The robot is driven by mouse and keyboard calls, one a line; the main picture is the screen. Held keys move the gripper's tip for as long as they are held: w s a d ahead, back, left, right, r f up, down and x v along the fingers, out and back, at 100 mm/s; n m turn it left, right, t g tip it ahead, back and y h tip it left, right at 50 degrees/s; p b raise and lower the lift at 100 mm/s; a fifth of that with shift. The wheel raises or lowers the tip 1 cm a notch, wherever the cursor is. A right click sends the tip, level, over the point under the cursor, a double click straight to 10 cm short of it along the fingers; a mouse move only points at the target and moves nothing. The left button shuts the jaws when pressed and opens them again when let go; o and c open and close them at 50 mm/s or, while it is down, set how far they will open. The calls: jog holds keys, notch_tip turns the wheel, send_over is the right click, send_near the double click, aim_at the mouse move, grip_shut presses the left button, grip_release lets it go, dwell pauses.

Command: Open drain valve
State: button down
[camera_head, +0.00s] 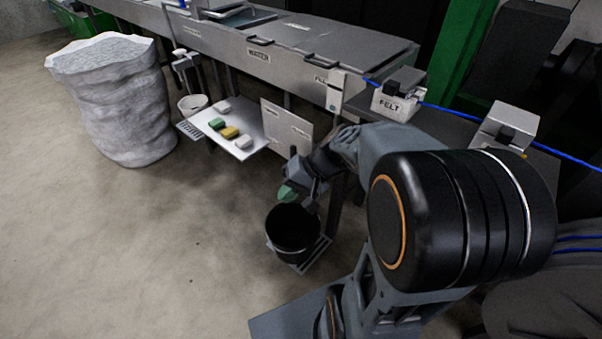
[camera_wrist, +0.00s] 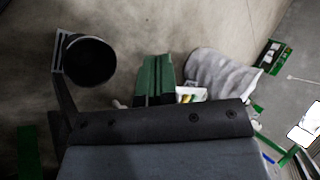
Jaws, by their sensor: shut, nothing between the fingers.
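My gripper (camera_head: 288,193) has green fingertips and hangs just above the black bucket (camera_head: 292,228) on its small stand, below the front of the long metal tank. In the wrist view its green fingers (camera_wrist: 157,82) are together, with nothing held. The black bucket also shows there (camera_wrist: 90,63), to the left of the fingers. I cannot make out a drain valve for certain. A white tap-like fitting (camera_head: 184,62) stands at the tank's front, above a pale bucket (camera_head: 193,104). My arm hides part of the tank's right end and its underside.
A white shelf (camera_head: 246,151) with several coloured blocks juts out left of my gripper, by an upright panel (camera_head: 284,127). A large wrapped sack (camera_head: 120,105) stands at the left. A blue cable (camera_head: 462,112) runs at the right. Open floor lies at the lower left.

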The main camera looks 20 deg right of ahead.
jog(key=w+d+f+m+t+b, duration=0.4)
jog(key=d+f+t, duration=0.3)
jog(key=d, duration=0.3)
jog(key=w+d+f+m+t+b, duration=0.5)
jog(key=w+d+f+t+b, duration=0.2)
jog(key=d, duration=0.3)
jog(key=shift+w+f+h, duration=0.25)
jog(key=shift+f+h, duration=0.05)
jog(key=shift+f, duration=0.3)
jog(key=shift+w, duration=0.1)
jog(key=b+x, duration=0.1)
jog(key=x, duration=1.2)
jog(key=shift+w+a, duration=0.2)
jog(key=shift+w, duration=0.2)
jog(key=shift+d, duration=0.1)
